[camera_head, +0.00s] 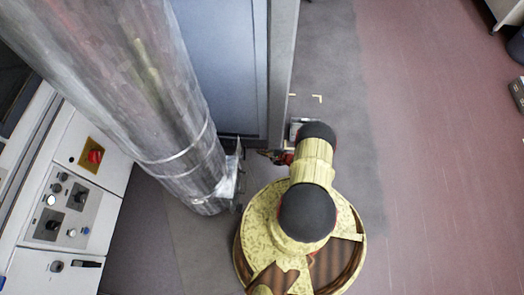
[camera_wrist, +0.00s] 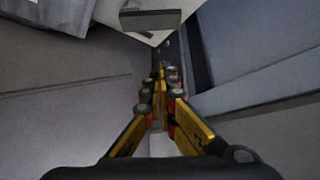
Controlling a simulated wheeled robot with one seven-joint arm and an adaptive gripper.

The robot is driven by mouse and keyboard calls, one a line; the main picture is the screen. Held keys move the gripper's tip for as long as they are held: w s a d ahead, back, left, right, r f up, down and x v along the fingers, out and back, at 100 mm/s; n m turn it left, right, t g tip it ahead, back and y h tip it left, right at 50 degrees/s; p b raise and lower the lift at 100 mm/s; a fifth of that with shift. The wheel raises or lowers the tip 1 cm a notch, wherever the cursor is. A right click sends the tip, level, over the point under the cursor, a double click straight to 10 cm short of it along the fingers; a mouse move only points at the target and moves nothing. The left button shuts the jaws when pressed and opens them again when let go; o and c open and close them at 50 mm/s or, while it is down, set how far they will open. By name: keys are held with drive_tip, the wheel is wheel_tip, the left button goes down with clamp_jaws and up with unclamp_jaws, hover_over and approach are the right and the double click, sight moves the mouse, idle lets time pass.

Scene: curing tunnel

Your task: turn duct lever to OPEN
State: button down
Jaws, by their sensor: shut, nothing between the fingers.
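A large silver duct (camera_head: 150,95) runs down through the left half of the head view. A pale metal plate (camera_head: 230,182) stands out from its right side near the lower end. I cannot clearly make out the lever or its OPEN marking. My gripper (camera_head: 270,154) is just right of and above that plate in the head view, partly hidden by my yellow arm. In the wrist view my gripper (camera_wrist: 160,72) has its fingers together with nothing between them. A grey flat piece (camera_wrist: 150,20) on a pale plate lies beyond the fingertips, apart from them; it may be the lever.
A white control panel (camera_head: 70,205) with knobs and a red switch on yellow stands at the left. A blue-grey cabinet (camera_head: 222,65) stands behind the gripper. The reddish floor (camera_head: 435,150) on the right is mostly clear.

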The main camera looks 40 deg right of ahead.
drive_tip(key=b+x, duration=0.3)
drive_tip(key=x, duration=0.5)
drive_tip(key=shift+s+a+r+p, duration=0.25)
drive_tip(key=shift+a+r, duration=0.1)
drive_tip(key=shift+r, duration=0.15)
drive_tip(key=shift+s+a+r+p, duration=0.1)
drive_tip(key=shift+s+a+r, duration=0.2)
drive_tip(key=shift+r, duration=0.2)
drive_tip(key=shift+s+a+r+p, duration=0.2)
drive_tip(key=shift+a+r, duration=0.15)
drive_tip(key=shift+r, duration=0.2)
